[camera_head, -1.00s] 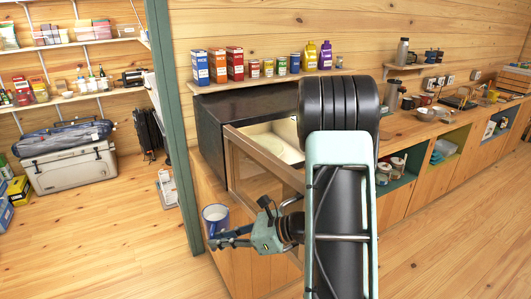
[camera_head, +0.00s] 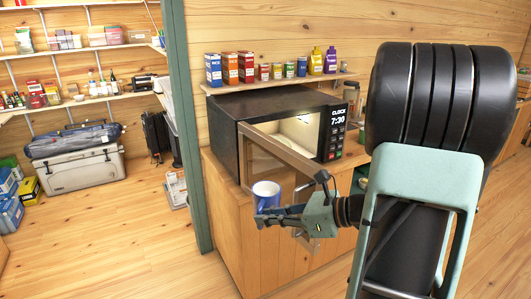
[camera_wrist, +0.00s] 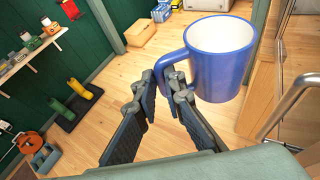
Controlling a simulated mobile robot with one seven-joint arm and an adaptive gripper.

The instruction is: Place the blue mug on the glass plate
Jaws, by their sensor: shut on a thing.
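The blue mug (camera_head: 266,190), white inside, is upright in front of the open microwave. My gripper (camera_head: 268,213) is shut on it. In the wrist view the fingers of my gripper (camera_wrist: 165,82) meet at the handle of the blue mug (camera_wrist: 225,75); the exact contact is hard to see. A pale round surface, which looks like the glass plate (camera_head: 300,131), shows partly inside the lit microwave. The mug is outside the microwave, in front of its door, and apart from the plate.
The black microwave (camera_head: 225,115) stands on a wooden cabinet (camera_head: 222,195). Its framed glass door (camera_head: 262,160) hangs open toward me, close to my gripper and the mug. A shelf above (camera_head: 270,83) holds several boxes and bottles. Wooden floor (camera_head: 120,230) is free at left.

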